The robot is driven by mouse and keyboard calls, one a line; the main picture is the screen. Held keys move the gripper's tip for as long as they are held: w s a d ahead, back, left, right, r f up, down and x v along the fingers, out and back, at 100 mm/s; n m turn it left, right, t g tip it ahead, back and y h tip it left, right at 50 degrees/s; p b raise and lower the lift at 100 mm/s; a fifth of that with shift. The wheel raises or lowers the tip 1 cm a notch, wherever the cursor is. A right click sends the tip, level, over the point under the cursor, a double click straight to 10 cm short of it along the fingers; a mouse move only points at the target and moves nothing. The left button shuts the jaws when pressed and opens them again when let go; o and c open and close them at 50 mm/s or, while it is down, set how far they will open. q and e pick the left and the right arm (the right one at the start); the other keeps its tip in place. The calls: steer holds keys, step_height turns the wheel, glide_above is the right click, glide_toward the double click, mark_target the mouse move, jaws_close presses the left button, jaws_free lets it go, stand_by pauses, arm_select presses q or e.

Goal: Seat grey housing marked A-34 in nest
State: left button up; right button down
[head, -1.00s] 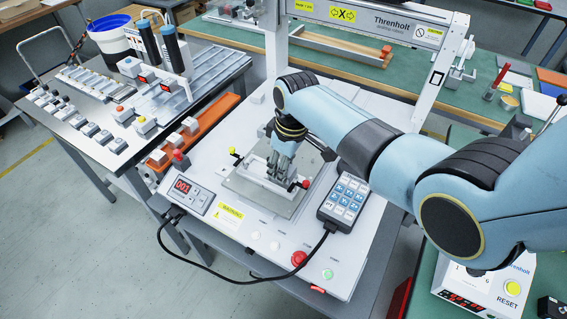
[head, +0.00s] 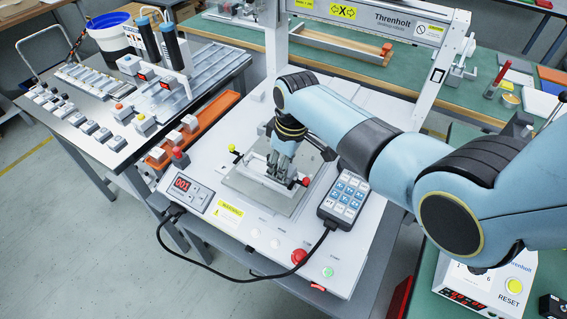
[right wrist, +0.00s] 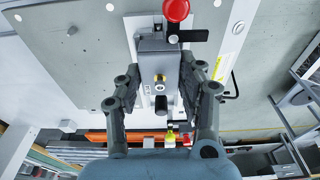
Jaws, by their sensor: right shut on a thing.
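My right gripper (head: 279,172) reaches down over the fixture plate (head: 243,188) on the white machine bed. In the right wrist view my right gripper (right wrist: 165,88) has its two fingers on either side of a grey housing (right wrist: 150,66), and is shut on it. The housing has a brass ring and a dark round part along its middle. It lies at the nest, by the red-knobbed clamp (right wrist: 177,10); whether it is fully down I cannot tell. No A-34 marking is readable. In the head view my fingers mostly hide the housing. My left gripper is out of view.
A keypad pendant (head: 344,198) lies right of the plate, its cable looping in front. A red-digit display (head: 187,194) stands to the left. An orange tray (head: 217,112) with pale blocks runs along the bed's left side. The gantry frame (head: 437,75) rises behind.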

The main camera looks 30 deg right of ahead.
steer(key=shift+f+b, duration=0.35)
steer(key=shift+f, duration=0.25)
steer(key=c, duration=0.7)
jaws_free()
steer(key=shift+r, duration=0.1)
steer(key=r, duration=0.4)
steer(key=s+r, duration=0.1)
steer(key=r, duration=0.6)
steer(key=shift+s+d+r, duration=0.15)
steer(key=shift+d+r, duration=0.2)
steer(key=shift+r, duration=0.05)
